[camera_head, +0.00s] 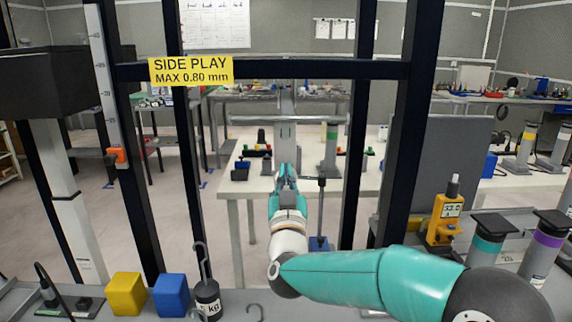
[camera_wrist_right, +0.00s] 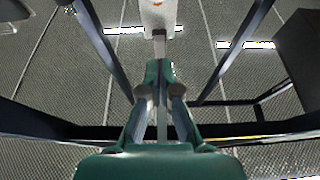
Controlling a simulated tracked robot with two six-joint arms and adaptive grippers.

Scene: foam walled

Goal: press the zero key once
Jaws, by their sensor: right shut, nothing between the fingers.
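A yellow-orange instrument (camera_head: 445,222) with a small lit display and a dark spindle on top stands on the bench at the right in the head view. Its keys are too small to make out, and I cannot pick out a zero key. My right gripper (camera_head: 286,172) is shut and empty, in the middle of the head view, left of the instrument and well apart from it. In the wrist view, the right gripper's teal fingers (camera_wrist_right: 159,80) point up the picture and touch nothing that I can tell. My left gripper is out of view.
A dark frame with uprights and a crossbar bears a yellow SIDE PLAY sign (camera_head: 191,70). Yellow (camera_head: 126,294) and blue (camera_head: 170,295) blocks and a dark hooked weight (camera_head: 208,299) stand at the front left. Capped cylinders (camera_head: 487,240) stand right of the instrument.

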